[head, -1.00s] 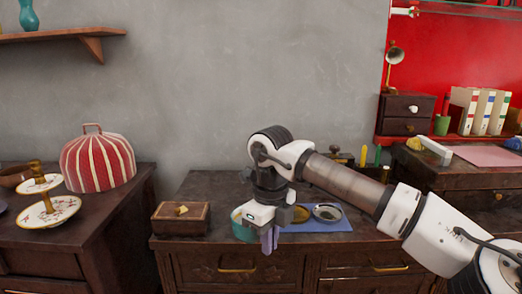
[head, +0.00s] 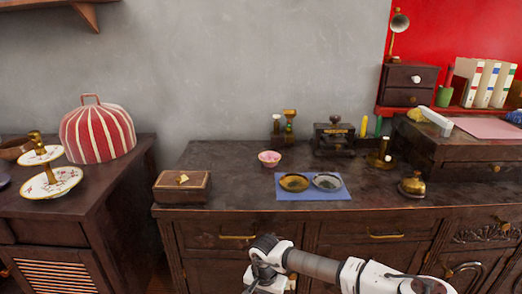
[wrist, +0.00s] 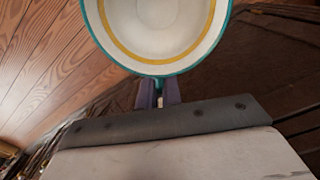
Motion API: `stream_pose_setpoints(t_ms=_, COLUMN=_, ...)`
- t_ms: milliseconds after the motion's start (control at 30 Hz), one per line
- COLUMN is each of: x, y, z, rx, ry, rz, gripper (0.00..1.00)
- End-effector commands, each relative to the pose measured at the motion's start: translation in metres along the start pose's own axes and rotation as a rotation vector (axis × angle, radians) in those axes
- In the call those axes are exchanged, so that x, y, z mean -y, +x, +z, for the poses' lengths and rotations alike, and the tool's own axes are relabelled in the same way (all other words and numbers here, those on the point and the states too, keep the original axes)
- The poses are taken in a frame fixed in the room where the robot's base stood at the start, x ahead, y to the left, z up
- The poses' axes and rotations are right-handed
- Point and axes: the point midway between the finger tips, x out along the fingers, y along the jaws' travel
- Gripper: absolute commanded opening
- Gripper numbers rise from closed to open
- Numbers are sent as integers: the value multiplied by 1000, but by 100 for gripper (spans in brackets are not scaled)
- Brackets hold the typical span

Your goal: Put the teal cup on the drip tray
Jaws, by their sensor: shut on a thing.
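The teal cup (wrist: 157,68) fills the top of the wrist view, with a teal rim, white inside and a yellow ring; it looks empty. My gripper (wrist: 158,95) is shut on the cup's handle side, just below the rim in that view. In the head view only my wrist shows at the bottom edge, in front of the dresser; the fingers and cup are out of frame. I cannot tell surely which thing is the drip tray; a gold dish (head: 294,183) and a silver dish (head: 327,183) lie on a blue mat (head: 308,195).
The dresser top (head: 232,177) also bears a wooden box (head: 183,188), a pink bowl (head: 269,158), a dark machine (head: 334,139) and a brass bell (head: 412,186). A striped cover (head: 97,135) and a tiered stand (head: 50,187) are on the left cabinet. Wooden floor (wrist: 45,70) shows below.

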Motion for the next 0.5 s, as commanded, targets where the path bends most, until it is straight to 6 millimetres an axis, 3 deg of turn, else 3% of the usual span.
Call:
stream_pose_setpoints(t_ms=100, x=1, y=27, z=11, rx=2, ry=-165, rz=-1, gripper=0)
stream_pose_setpoints(t_ms=300, x=2, y=61, z=27, rx=1, ry=-389, rz=0, gripper=0)
stream_pose_setpoints(t_ms=333, x=3, y=49, z=24, rx=-3, ry=-380, rz=-3, gripper=0)
stream_pose_setpoints(t_ms=500, x=6, y=31, z=19, rx=-7, ry=-379, rz=-6, gripper=0)
